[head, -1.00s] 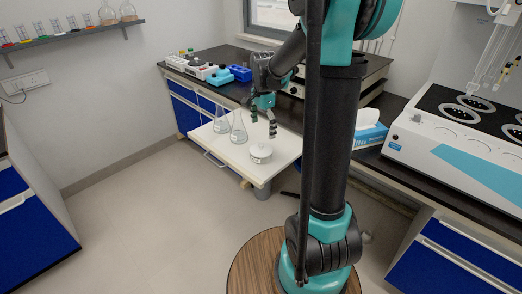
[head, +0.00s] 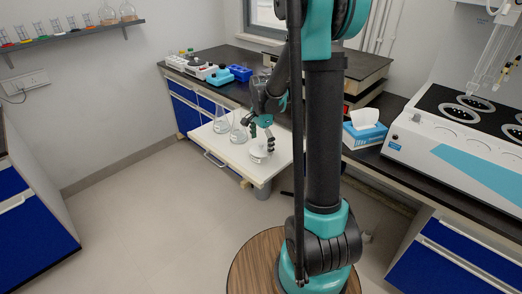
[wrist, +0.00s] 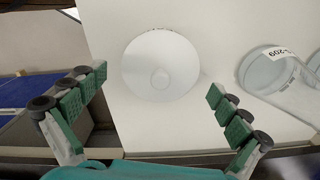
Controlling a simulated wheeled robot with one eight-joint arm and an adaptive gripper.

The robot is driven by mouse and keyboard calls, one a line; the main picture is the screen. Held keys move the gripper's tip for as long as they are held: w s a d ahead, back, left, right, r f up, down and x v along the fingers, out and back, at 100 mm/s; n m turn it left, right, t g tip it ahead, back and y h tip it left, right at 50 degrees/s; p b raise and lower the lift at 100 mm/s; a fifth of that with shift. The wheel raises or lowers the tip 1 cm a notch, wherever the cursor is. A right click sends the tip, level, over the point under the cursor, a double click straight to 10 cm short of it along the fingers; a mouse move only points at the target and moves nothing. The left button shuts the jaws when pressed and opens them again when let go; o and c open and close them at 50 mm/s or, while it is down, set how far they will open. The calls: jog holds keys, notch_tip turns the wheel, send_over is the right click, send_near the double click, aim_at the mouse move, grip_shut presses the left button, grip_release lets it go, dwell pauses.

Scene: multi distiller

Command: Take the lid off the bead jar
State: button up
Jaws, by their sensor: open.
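The bead jar (head: 258,157) stands on the white pull-out shelf near its front edge. My gripper (head: 261,138) is right above the jar in the head view, pointing down. In the wrist view my gripper (wrist: 158,92) is open, with one green-padded finger on each side of the lid and nothing between them but the lid below. I cannot tell if a finger touches it.
Two glass flasks (head: 239,131) stand on the white shelf (head: 212,148) left of the jar; a labelled one (wrist: 268,68) shows close to the right finger in the wrist view. A tissue box (head: 364,132) and racks (head: 240,73) are on the dark bench.

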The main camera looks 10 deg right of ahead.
jog(key=c, duration=1.5)
jog(key=shift+c, duration=0.4)
